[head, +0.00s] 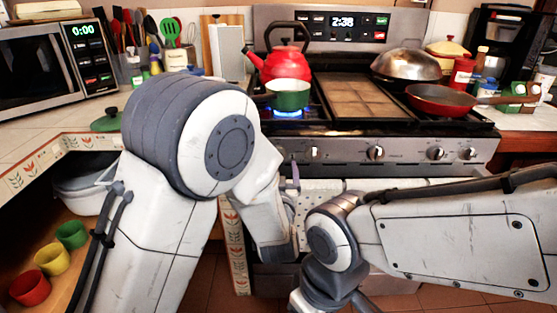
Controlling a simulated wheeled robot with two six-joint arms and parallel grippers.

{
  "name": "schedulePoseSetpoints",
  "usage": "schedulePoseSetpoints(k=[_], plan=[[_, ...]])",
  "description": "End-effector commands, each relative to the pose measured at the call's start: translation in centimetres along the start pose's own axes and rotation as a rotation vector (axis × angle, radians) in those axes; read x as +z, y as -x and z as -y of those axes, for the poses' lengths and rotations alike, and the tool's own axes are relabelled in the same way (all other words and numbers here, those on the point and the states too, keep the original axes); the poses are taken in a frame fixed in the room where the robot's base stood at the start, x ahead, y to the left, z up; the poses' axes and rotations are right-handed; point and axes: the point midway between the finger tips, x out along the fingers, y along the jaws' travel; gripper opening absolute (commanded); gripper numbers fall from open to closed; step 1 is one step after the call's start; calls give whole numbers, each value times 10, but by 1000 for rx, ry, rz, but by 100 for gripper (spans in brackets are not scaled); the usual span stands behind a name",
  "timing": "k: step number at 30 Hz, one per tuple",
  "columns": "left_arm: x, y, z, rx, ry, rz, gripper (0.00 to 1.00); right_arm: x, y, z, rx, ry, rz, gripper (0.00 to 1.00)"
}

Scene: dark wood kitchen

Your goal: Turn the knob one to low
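The stove's silver front panel carries a row of knobs. One knob (313,153) shows just right of my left arm, with others at the middle (375,152) and right (436,153) (470,153). The panel's left end is hidden behind my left arm, and the knob labels are too small to read. A blue flame burns under the green pot (288,97) at the front left burner. My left gripper (293,178) is mostly hidden by its arm, just below the panel; its fingers are unclear. My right gripper (330,298) is at the bottom edge, low in front of the oven, partly cut off.
A red kettle (286,65) stands behind the pot. A griddle (355,97) fills the stove's middle; a red pan (440,98) and domed lid (405,64) are right. A microwave (45,65) and utensils stand left. Colored cups (52,258) sit on a shelf lower left.

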Motion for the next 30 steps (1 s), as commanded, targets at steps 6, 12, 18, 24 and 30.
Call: schedulePoseSetpoints(k=[6,12,18,24,30], plan=[[1,-36,0,-1,0,0,87,0,-2,0,0,0,0,89],[0,-50,0,0,0,0,87,0,-2,0,0,0,0,89],[0,-51,0,1,-1,1,87,0,-2,0,0,0,0,89],[0,-50,0,1,-1,1,37,0,-2,0,0,0,0,89],[0,-50,0,1,1,1,1,0,-2,0,0,0,0,89]])
